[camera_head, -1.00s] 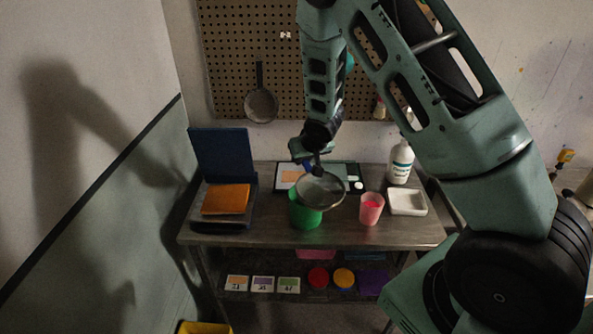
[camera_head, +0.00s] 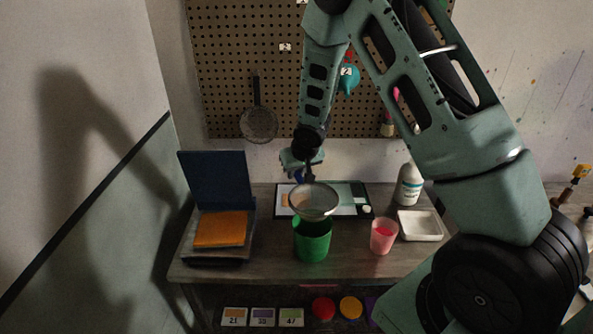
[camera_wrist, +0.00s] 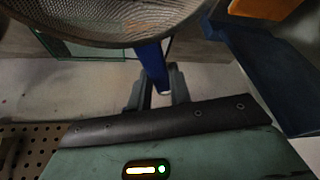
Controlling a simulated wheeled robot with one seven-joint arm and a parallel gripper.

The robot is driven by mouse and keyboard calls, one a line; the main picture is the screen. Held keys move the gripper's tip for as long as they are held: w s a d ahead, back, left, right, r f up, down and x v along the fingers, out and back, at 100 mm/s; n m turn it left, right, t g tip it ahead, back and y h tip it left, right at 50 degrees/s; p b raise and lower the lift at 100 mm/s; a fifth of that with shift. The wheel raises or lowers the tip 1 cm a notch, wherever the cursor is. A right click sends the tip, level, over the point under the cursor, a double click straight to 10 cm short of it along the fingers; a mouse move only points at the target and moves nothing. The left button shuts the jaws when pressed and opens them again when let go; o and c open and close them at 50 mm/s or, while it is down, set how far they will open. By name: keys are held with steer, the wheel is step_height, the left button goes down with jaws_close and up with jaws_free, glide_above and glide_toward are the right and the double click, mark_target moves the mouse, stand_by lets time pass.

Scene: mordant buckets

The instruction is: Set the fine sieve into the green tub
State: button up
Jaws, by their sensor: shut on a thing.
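The fine sieve (camera_head: 314,201) is a round grey mesh bowl with a metal rim. It is held over the green tub (camera_head: 313,243), which stands on the table. The sieve appears roughly level and covers part of the tub's mouth; I cannot tell whether it touches the tub. My gripper (camera_head: 305,176) is behind and above the sieve, shut on its handle. In the wrist view the gripper (camera_wrist: 160,95) grips the blue handle (camera_wrist: 152,62), and the sieve's mesh (camera_wrist: 110,15) fills the top.
A pink cup (camera_head: 383,237), a white tray (camera_head: 420,226) and a white bottle (camera_head: 408,185) stand to the right. An orange block lies on a dark open case (camera_head: 213,170) at left. Another sieve (camera_head: 258,124) hangs on the pegboard (camera_head: 225,60). A flat panel (camera_head: 349,203) lies behind the tub.

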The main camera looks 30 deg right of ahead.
step_height(320, 180, down, 6)
steer(key=b, duration=0.4)
steer(key=shift+b, duration=0.4)
steer(key=shift+f, duration=0.15)
stand_by(0.8)
steer(key=o, duration=0.9)
steer(key=shift+o, duration=0.2)
steer(key=v, duration=1.7)
steer(key=shift+s+r+p, duration=0.2)
steer(key=shift+p, duration=0.2)
